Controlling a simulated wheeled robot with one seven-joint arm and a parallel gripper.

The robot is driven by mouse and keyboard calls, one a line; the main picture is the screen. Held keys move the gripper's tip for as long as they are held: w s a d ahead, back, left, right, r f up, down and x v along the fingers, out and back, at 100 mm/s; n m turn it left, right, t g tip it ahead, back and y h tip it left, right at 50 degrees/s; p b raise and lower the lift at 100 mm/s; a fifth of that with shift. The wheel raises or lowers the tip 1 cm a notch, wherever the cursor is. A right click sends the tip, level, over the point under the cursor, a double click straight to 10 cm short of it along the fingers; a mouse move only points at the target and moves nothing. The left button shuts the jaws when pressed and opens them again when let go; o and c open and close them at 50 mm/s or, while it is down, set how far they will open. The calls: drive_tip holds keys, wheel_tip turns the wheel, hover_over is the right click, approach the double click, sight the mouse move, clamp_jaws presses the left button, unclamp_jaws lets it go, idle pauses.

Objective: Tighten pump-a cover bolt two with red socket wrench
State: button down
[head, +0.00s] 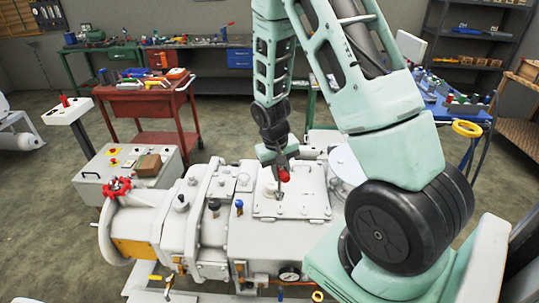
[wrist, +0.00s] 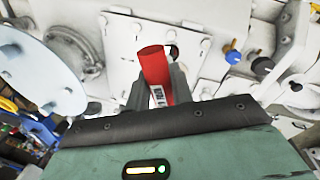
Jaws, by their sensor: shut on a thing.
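My gripper (head: 281,160) is shut on the red socket wrench (head: 284,175), above the pump's top. The wrench shows in the wrist view (wrist: 154,66) as a red cylinder with a white label, between the dark fingers (wrist: 158,90). Its far end points toward the pale square cover (head: 303,205), which also shows in the wrist view (wrist: 122,45). Small bolts sit along the cover's edge, one at its corner (wrist: 102,20). I cannot tell which is bolt two, or whether the wrench touches a bolt. The white pump (head: 265,240) lies below.
A blue-capped fitting (head: 239,205) and a dark knob (head: 214,205) stand left of the cover. A round pale flange (head: 345,165) rises on its right. A red tool cart (head: 150,100), a control box (head: 130,170) and workbenches stand behind.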

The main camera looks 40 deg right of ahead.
drive_tip(key=shift+w+d+r, duration=0.1)
drive_tip(key=shift+d+r, duration=0.1)
drive_tip(key=shift+d, duration=0.05)
drive_tip(key=shift+s+a, duration=0.15)
drive_tip(key=shift+s, duration=0.05)
drive_tip(key=shift+s+a, duration=0.2)
drive_tip(key=shift+s, duration=0.15)
drive_tip(key=shift+f+b, duration=0.35)
drive_tip(key=shift+b, duration=0.1)
drive_tip(key=shift+f+b, duration=1.85)
drive_tip(key=shift+f, duration=0.6)
drive_tip(key=shift+f+b, duration=0.4)
drive_tip(key=shift+f, duration=0.25)
drive_tip(key=shift+m, duration=0.3)
